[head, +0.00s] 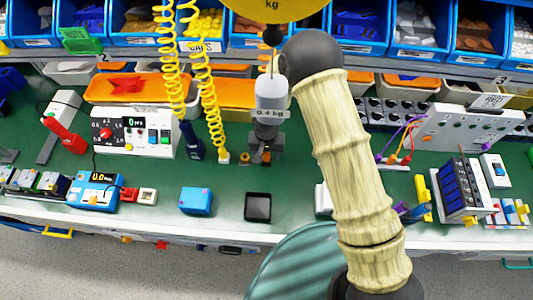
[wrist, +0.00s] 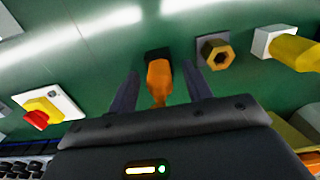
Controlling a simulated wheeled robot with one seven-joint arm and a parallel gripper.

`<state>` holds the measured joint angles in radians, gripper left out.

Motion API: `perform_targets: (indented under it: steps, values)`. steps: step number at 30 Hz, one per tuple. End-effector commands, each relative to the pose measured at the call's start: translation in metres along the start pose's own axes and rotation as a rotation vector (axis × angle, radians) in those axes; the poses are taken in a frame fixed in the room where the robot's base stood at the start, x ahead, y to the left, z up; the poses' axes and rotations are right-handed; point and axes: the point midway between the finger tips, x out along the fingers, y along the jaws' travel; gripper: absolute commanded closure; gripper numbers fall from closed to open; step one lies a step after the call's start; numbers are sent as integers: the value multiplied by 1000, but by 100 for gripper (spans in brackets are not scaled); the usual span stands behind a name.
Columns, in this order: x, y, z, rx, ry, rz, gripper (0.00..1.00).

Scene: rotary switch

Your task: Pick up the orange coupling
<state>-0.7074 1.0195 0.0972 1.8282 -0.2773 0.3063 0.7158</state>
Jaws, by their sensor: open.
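The orange coupling (wrist: 160,80) stands by a dark block on the green bench top. In the wrist view it lies between the two open fingers of my gripper (wrist: 157,92), with space on both sides. In the head view my gripper (head: 263,153) points down at the bench, and only a small orange patch of the coupling (head: 267,157) shows by the fingertips. The coupling's lower part is hard to make out.
A brass hex piece on a grey base (wrist: 216,54) stands close beside the right finger in the wrist view. Further right is a yellow handle (wrist: 295,50) on a white block. A red and yellow switch (wrist: 42,113) is at left. A blue box (head: 196,201) sits nearer the bench's front.

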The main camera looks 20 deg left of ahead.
Motion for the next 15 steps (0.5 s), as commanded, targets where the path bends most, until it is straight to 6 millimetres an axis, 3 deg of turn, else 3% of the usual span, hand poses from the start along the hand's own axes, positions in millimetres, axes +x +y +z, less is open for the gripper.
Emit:
perform_targets:
  steps: [15]
  values:
    - [0,0,0,0,0,0,52]
